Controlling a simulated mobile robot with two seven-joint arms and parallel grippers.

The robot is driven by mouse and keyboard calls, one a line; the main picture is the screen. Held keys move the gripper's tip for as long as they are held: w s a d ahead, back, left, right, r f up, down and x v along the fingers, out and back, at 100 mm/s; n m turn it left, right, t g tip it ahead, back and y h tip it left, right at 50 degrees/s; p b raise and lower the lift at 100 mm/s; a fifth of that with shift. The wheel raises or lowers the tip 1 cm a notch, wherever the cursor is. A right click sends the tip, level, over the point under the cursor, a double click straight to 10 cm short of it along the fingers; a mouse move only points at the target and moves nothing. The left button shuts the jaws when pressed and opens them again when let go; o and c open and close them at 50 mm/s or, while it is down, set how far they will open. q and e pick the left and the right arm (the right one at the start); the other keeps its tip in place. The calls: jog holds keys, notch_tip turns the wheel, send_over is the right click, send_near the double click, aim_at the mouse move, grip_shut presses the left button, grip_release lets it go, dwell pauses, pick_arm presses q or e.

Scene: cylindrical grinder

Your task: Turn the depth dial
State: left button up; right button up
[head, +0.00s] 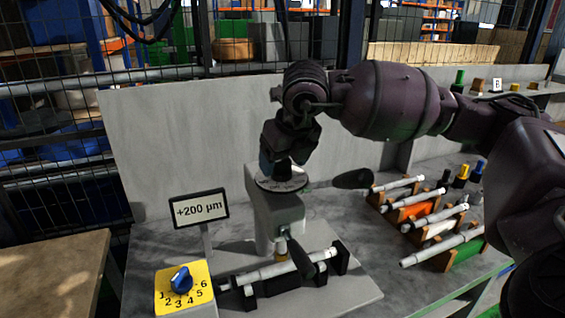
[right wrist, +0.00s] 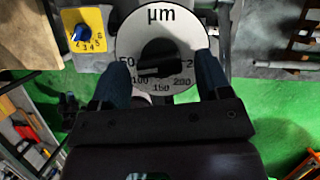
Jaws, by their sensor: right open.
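The depth dial (right wrist: 139,36) is a white round plate marked µm with numbers including 100, 150 and 200. A black knob (right wrist: 158,58) stands at its centre. In the head view the dial (head: 268,185) lies flat on top of a grey machine head. My right gripper (head: 283,160) points down just over it and hides part of it. In the right wrist view the open fingers of that gripper (right wrist: 164,72) stand either side of the knob, with a gap showing. Whether they touch anything is unclear. A sign (head: 199,208) reads +200 µm. My left gripper is out of view.
A yellow plate (head: 203,296) with a blue selector knob (head: 181,278) stands at the front left. A pale cylinder (head: 268,272) lies below the machine head. Several more cylinders lie in coloured racks (head: 465,250) at the right. A grey panel (head: 160,140) stands behind.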

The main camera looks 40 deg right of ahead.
jog(key=shift+w+f, duration=0.25)
jog(key=shift+f, duration=0.35)
jog(key=shift+c, duration=0.4)
jog(key=c, duration=0.8)
